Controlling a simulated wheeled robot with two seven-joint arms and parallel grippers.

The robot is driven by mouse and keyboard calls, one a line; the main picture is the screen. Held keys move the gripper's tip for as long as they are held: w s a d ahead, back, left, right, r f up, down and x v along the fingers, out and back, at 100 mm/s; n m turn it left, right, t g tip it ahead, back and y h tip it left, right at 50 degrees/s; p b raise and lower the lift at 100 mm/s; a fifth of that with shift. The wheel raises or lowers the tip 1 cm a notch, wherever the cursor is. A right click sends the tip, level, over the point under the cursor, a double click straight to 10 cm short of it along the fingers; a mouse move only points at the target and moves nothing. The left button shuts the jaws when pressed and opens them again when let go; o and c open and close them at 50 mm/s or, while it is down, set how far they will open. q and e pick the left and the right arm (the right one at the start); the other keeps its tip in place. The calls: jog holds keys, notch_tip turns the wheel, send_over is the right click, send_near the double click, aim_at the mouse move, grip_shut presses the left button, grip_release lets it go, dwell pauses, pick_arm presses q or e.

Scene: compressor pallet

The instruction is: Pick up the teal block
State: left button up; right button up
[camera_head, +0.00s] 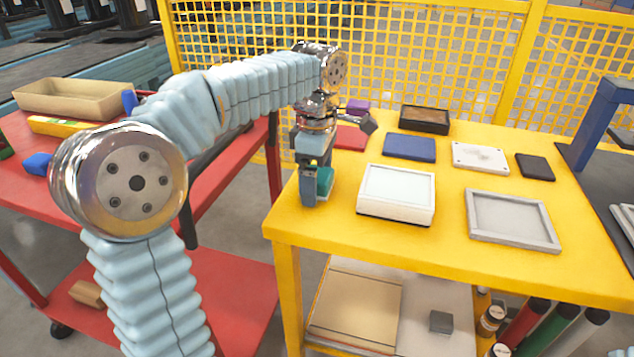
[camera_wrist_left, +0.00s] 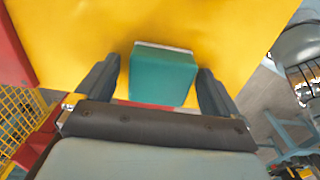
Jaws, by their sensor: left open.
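The teal block (camera_wrist_left: 162,76) sits on the yellow table, between the two dark fingers of my left gripper (camera_wrist_left: 158,88) in the left wrist view. A gap shows between the block and each finger. In the head view the teal block (camera_head: 325,183) is partly hidden behind my left gripper (camera_head: 314,190), which points down near the table's left front corner. The left gripper is open. My right gripper is not in view.
On the yellow table (camera_head: 300,222), a white box (camera_head: 397,190), a grey tray (camera_head: 512,220), a blue pad (camera_head: 409,147) and a red pad (camera_head: 350,137) lie near the gripper. A red cart (camera_head: 225,150) stands left. Yellow mesh (camera_head: 420,60) rises behind.

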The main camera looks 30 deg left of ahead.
pick_arm(q)
jog(key=c, duration=1.2)
jog(key=shift+r, duration=0.7)
jog(key=s+d+r, duration=0.5)
jog(key=s+r, duration=0.6)
jog(key=s, duration=0.2)
jog(key=shift+r, duration=0.35)
jog(key=shift+s, duration=0.1)
